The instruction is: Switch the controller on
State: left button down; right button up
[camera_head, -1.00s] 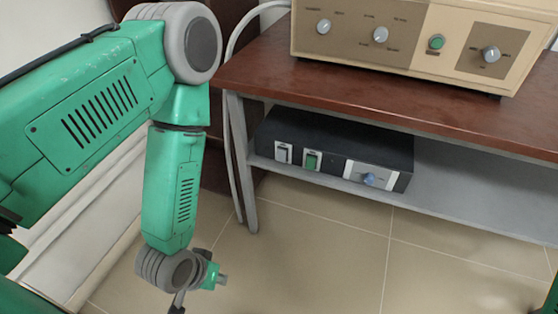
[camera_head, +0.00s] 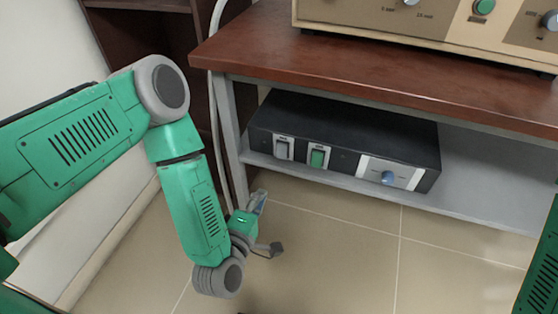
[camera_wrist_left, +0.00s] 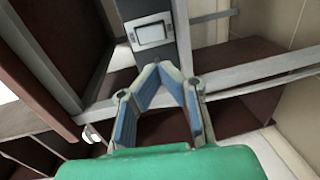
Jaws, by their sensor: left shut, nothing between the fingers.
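The controller (camera_head: 350,135) is a dark box on the grey lower shelf under the table. Its front has a grey rocker switch (camera_head: 283,148) at the left, a green rocker switch (camera_head: 318,157) beside it, and a blue knob (camera_head: 388,177) on a pale plate. My left gripper (camera_head: 259,198) is just below and left of the controller front, apart from it. In the left wrist view its fingers (camera_wrist_left: 163,68) are shut and empty, and a pale rocker switch (camera_wrist_left: 151,34) on a dark panel shows beyond the tips. My right gripper is out of view.
A beige instrument (camera_head: 400,22) with knobs and a green button stands on the brown tabletop (camera_head: 330,68). The grey table leg (camera_head: 230,130) and a pale cable (camera_head: 213,110) are left of the controller. The tiled floor in front is clear.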

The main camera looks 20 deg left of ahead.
aim_at(281, 158)
pick_arm(q)
jog(key=w+b, duration=0.1)
jog(key=w, duration=0.3)
jog(key=w+f+b, duration=0.1)
jog(key=w+b, duration=0.1)
jog(key=w, duration=0.2)
jog(key=w+f+b, duration=0.1)
jog(key=w, duration=0.3)
jog(key=shift+w+d, duration=0.1)
jog(key=shift+w, duration=0.1)
jog(key=shift+w+f+b, duration=0.1)
jog(key=shift+w+b, duration=0.3)
jog(key=shift+w, duration=0.4)
jog(key=shift+w, duration=0.25)
jog(key=shift+f, duration=0.1)
